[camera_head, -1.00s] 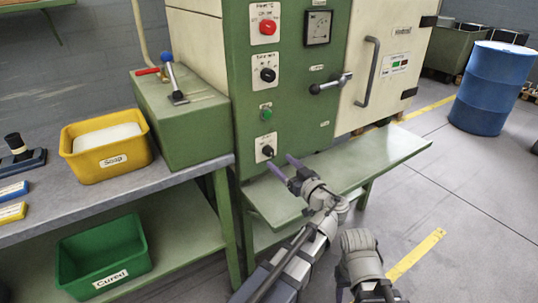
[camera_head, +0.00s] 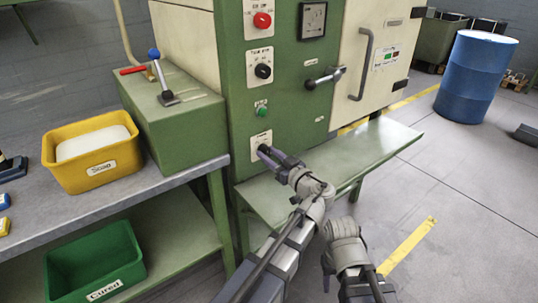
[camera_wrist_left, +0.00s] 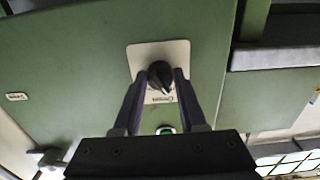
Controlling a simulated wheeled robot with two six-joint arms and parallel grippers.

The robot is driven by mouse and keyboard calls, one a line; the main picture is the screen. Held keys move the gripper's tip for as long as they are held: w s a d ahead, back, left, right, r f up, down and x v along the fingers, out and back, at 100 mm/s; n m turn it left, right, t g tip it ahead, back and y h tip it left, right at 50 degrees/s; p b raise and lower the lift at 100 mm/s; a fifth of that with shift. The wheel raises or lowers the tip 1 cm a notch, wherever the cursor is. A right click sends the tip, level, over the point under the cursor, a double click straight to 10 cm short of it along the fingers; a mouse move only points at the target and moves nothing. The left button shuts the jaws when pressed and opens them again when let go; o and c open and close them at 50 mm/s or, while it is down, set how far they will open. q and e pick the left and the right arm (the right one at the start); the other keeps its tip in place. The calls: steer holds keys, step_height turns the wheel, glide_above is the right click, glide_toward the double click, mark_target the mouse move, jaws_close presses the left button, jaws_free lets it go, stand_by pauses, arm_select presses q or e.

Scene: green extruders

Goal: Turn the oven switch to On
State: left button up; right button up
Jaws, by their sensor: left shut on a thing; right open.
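The oven switch is a black rotary knob (camera_wrist_left: 160,75) on a pale label plate (camera_head: 261,139), low on the green panel of the oven. In the wrist view the plate's lettering appears upside down, and the knob's pointer direction is hard to tell. My left gripper (camera_head: 266,153) has its two purple fingers at this switch. In the left wrist view the gripper (camera_wrist_left: 161,78) is shut with a finger on each side of the knob. The fingers hide part of the switch in the head view.
Above are a green button (camera_head: 263,112), another black knob (camera_head: 263,71) and a red button (camera_head: 262,20). A green shelf (camera_head: 375,155) juts out below the panel. A yellow bin (camera_head: 90,178) sits on the left bench.

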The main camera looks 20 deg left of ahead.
arm_select(q)
jaws_close()
steer(key=m, duration=1.1)
steer(key=shift+m, duration=0.6)
stand_by(0.3)
steer(key=o, duration=0.7)
jaws_free()
